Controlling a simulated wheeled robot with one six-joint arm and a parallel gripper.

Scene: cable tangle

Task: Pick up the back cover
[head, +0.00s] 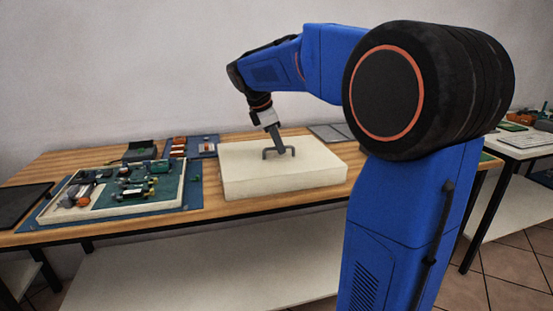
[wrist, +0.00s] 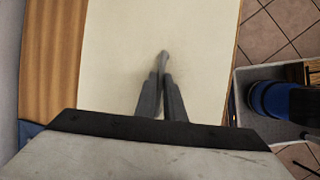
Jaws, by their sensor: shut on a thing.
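The back cover (head: 246,178) is a cream, box-like block with a dark handle (head: 266,153) on its top. It sits on the wooden table in the head view. In the wrist view its pale top (wrist: 125,50) fills the middle. My gripper (head: 279,150) points down over the cover, with its fingers at the handle. In the wrist view the fingers (wrist: 163,85) are close together, shut on the grey handle bar (wrist: 163,58). I cannot tell whether the cover's underside touches the table.
A tray of circuit boards and parts (head: 50,213) lies left of the cover on a blue mat. Orange and grey parts (head: 180,146) lie behind it. A flat grey panel (head: 325,133) is at the back right. The wooden table's front strip (head: 215,220) is clear.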

